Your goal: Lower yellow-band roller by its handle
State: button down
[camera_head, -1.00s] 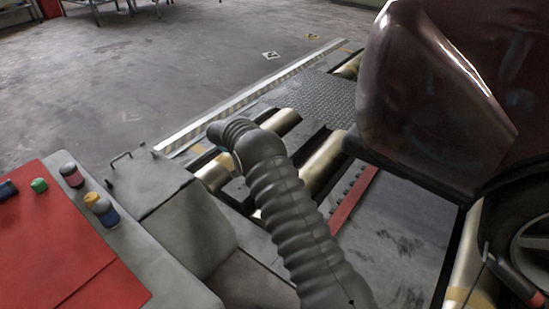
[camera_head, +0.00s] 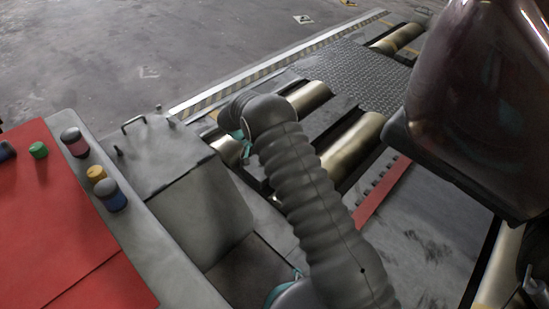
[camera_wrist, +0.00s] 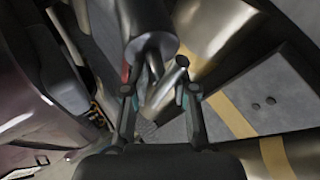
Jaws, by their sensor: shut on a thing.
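In the wrist view my gripper (camera_wrist: 160,93) has its two fingers either side of a short metal handle (camera_wrist: 166,82), and it is shut on it. A dark grey cylinder (camera_wrist: 148,25) is just beyond the fingers. A brassy roller (camera_wrist: 214,38) lies beyond and to the right. A yellow band (camera_wrist: 229,115) crosses the grey surface right of the fingers; I cannot tell whether it belongs to the held roller. In the head view my sleeved arm hides the gripper and handle. Brass rollers (camera_head: 352,145) lie in the bed behind the arm.
A dark car body (camera_head: 470,110) overhangs the rollers at right. A grey box with a handle (camera_head: 165,155) stands left of my arm. A striped edge strip (camera_head: 270,68) borders the bed; the floor behind is open.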

jog(key=shift+f, duration=0.3)
jog(key=c, duration=1.1)
grip_release()
jog(key=shift+f, duration=0.1)
jog(key=v, duration=1.2)
jog(key=shift+w+a, duration=0.1)
jog(key=shift+a, duration=0.05)
